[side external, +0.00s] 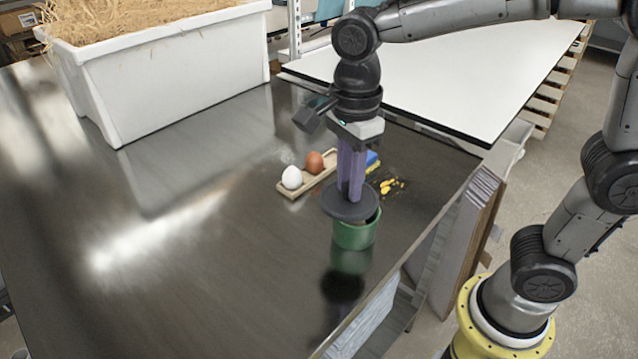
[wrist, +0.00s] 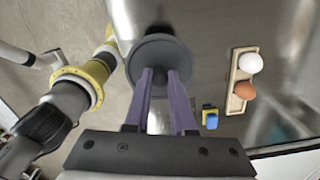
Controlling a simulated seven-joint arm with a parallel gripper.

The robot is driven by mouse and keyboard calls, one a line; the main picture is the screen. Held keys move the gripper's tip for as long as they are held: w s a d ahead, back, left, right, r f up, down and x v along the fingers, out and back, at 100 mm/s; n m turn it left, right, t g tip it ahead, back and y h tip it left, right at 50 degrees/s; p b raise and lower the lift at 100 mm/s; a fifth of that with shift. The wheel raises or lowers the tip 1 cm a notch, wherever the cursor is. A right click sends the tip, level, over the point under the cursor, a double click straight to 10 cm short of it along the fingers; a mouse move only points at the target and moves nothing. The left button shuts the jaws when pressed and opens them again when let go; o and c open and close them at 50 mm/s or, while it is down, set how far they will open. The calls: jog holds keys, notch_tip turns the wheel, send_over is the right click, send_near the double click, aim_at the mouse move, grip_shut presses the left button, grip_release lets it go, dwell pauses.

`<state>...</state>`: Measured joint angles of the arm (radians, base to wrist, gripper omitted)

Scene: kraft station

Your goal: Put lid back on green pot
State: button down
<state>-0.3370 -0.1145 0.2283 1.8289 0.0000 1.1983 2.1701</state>
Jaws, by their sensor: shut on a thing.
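The green pot (side external: 356,234) stands on the dark metal table near its right edge in the side view. The dark grey round lid (side external: 335,207) is held over the pot's mouth, shifted to the left, and part of the opening shows at the right. I cannot tell whether the lid touches the rim. My gripper (side external: 351,196), with purple fingers, points down and is shut on the lid from above. In the wrist view the lid (wrist: 160,52) sits at the tips of my gripper (wrist: 160,78) and hides the pot.
A wooden egg tray (side external: 292,194) with a white egg (side external: 292,178) and a brown egg (side external: 315,162) lies behind the pot to the left. A blue and yellow block (side external: 371,161) and yellow bits (side external: 391,186) lie behind it. A white straw-filled bin (side external: 180,78) stands at the back left.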

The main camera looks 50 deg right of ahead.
jog(key=shift+s+d+r, duration=0.2)
jog(key=shift+s+r, duration=0.05)
jog(key=shift+s, duration=0.2)
jog(key=shift+s+d+r, duration=0.15)
jog(key=shift+s+r, duration=0.05)
jog(key=shift+s, duration=0.2)
jog(key=w+d, duration=0.2)
jog(key=d, duration=0.1)
jog(key=shift+w+r, duration=0.25)
jog(key=shift+r, duration=0.15)
jog(key=shift+f, duration=3.15)
jog(key=shift+f, duration=0.2)
jog(key=shift+c, duration=1)
grip_release()
jog(key=shift+r, duration=3.55)
jog(key=shift+c, duration=0.3)
